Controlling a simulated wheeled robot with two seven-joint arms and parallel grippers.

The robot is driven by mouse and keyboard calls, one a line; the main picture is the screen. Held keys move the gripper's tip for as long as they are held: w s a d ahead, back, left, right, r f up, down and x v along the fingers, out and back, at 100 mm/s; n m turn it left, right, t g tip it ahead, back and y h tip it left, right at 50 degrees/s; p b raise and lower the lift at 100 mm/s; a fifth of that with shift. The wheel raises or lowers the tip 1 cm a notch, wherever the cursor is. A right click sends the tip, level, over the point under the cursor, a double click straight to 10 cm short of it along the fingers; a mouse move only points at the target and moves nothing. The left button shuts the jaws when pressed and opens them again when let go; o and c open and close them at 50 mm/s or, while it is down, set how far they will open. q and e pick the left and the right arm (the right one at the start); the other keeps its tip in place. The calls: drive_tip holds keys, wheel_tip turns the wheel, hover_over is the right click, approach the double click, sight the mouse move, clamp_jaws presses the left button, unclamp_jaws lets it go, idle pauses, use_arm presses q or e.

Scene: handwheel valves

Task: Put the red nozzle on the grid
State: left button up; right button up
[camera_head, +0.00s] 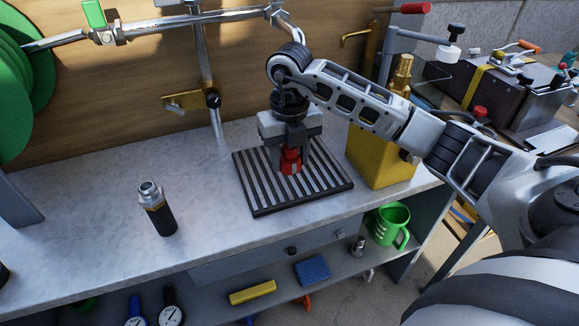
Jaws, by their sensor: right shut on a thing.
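The red nozzle (291,163) is held between the fingers of my right gripper (292,160), which points down over the black slatted grid (262,199) on the metal workbench. The gripper is shut on the nozzle, and its fingers partly cover it. The nozzle's lower end is at or just above the slats; I cannot tell whether it touches them. The grid lies flat near the bench's right part. My left gripper is not in view.
A yellow canister (376,160) stands close to the grid's right. A metal pipe (205,80) rises behind. The bench between the black nozzle and the grid is clear. A green mug (389,224) sits on the lower shelf.

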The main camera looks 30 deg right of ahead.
sight(290, 179)
drive_tip(key=w+f, duration=0.1)
drive_tip(key=w+d+f, duration=0.1)
drive_tip(key=shift+d+f, duration=0.15)
drive_tip(key=shift+f, duration=0.25)
drive_tip(key=shift+f+p, duration=0.3)
drive_tip(key=shift+f, duration=1.2)
drive_tip(key=shift+f, duration=0.2)
drive_tip(key=o, duration=1.1)
drive_tip(key=shift+o, duration=0.2)
wheel_tip(290, 179, up, 12)
drive_tip(key=shift+r+b, duration=0.25)
drive_tip(key=shift+b, duration=0.1)
